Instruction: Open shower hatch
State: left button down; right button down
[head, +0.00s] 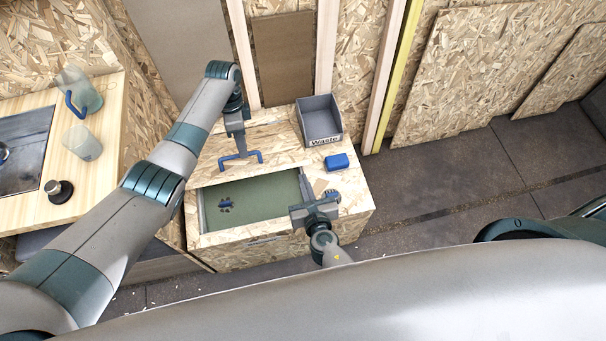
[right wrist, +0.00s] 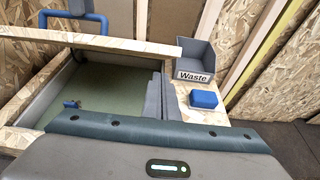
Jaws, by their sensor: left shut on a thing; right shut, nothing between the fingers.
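The shower hatch (head: 275,143) is a chipboard panel on top of a chipboard box, set back from the front rim. In front of it an opening shows a green shower floor (head: 265,193) with a small dark blue fitting (head: 226,204). My left gripper (head: 240,150) is shut on the blue hatch handle (head: 258,154). The handle also shows in the right wrist view (right wrist: 98,20). My right gripper (head: 313,206) is shut and empty over the box's right front part, beside the opening. In the right wrist view its fingers (right wrist: 160,98) are together.
A grey waste bin (head: 320,122) and a blue block (head: 337,162) stand on the box's right side. A wooden counter (head: 108,100) with a sink, pitcher (head: 82,90) and cup (head: 82,143) is at the left. The floor at right is clear.

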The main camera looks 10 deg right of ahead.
aim_at(300, 163)
pick_arm(q)
jog(key=shift+w+a+f, duration=0.1)
jog(key=shift+w+a, duration=0.15)
jog(key=shift+w, duration=0.25)
pick_arm(e)
jog(key=shift+w+r, duration=0.65)
jog(key=shift+r, duration=0.4)
jog(key=shift+w+r, duration=0.35)
jog(key=shift+r, duration=0.1)
pick_arm(q)
jog(key=shift+f, duration=0.15)
pick_arm(e)
jog(key=shift+w+r, duration=0.45)
jog(key=shift+r, duration=0.1)
